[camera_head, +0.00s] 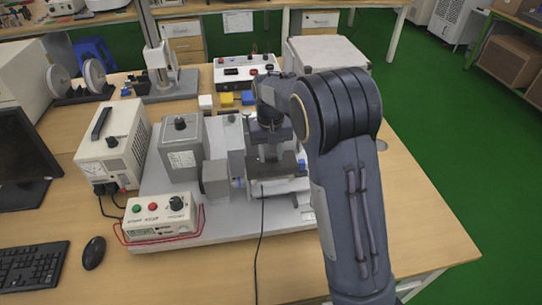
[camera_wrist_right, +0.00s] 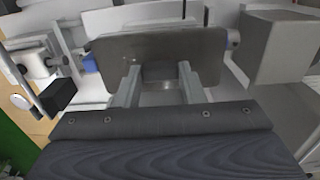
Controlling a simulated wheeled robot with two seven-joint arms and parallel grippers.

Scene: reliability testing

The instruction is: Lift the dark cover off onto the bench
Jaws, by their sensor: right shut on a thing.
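The dark cover (camera_wrist_right: 207,50) is a grey-brown plate with rounded corners, seen across the upper middle of the right wrist view. In the head view its dark surface (camera_head: 285,168) shows partly below my right gripper (camera_head: 268,150), over the middle of the grey test machine (camera_head: 218,182). In the wrist view the two fingers of my right gripper (camera_wrist_right: 158,80) are on either side of a raised part at the middle of the cover, shut on it. I cannot tell whether the cover touches the machine beneath. My left gripper is not in view.
A control box with buttons (camera_head: 160,216) and a power supply (camera_head: 113,143) stand left of the machine. A black cable (camera_head: 259,235) runs down the front of the wooden bench (camera_head: 420,225). Bare bench top lies in front and to the right. Small yellow and blue blocks sit behind.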

